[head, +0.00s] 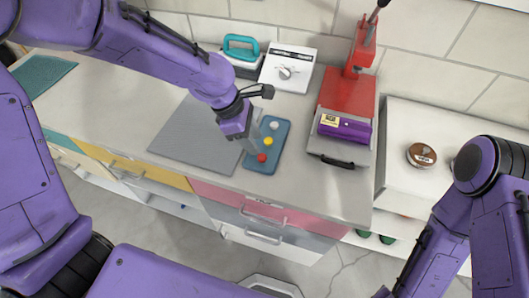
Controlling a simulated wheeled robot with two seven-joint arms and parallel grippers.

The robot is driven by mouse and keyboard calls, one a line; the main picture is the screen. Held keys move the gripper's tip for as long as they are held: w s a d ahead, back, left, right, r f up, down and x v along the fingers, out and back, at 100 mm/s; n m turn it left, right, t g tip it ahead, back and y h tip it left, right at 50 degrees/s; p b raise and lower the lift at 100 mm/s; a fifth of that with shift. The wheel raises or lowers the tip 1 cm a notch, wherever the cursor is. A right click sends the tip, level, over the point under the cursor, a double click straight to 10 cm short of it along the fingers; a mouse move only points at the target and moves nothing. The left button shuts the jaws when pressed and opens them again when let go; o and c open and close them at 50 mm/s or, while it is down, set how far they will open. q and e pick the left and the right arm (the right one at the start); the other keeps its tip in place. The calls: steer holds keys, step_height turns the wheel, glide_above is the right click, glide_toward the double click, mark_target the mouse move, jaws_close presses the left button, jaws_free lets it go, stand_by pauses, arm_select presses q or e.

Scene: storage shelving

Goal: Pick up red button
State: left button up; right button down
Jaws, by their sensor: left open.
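The red button (262,157) lies at the near end of a blue tray (281,136) on the counter. A yellow button (268,141) and a white button (274,125) lie in a row behind it. My left gripper (249,147) points down at the tray's left edge, just up and left of the red button. It is open, and I see nothing held in it. I cannot tell its exact height above the tray. My right arm shows at the right, but its gripper is out of view.
A grey mat (187,139) lies left of the tray. A white device with a dial (288,69) and a teal-handled iron (241,49) stand behind. Drawers (250,212) line the counter front.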

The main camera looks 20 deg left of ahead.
mark_target(262, 156)
arm_select(q)
steer(key=shift+s+d+f, duration=0.1)
steer(key=shift+d+f, duration=0.05)
steer(key=shift+f, duration=0.45)
steer(key=x, duration=0.3)
steer(key=a+x, duration=0.1)
steer(key=x, duration=0.1)
steer(key=shift+w+d+f, duration=0.1)
steer(key=shift+w+f, duration=0.25)
steer(key=shift+f, duration=0.1)
steer(key=shift+s, duration=0.1)
jaws_close()
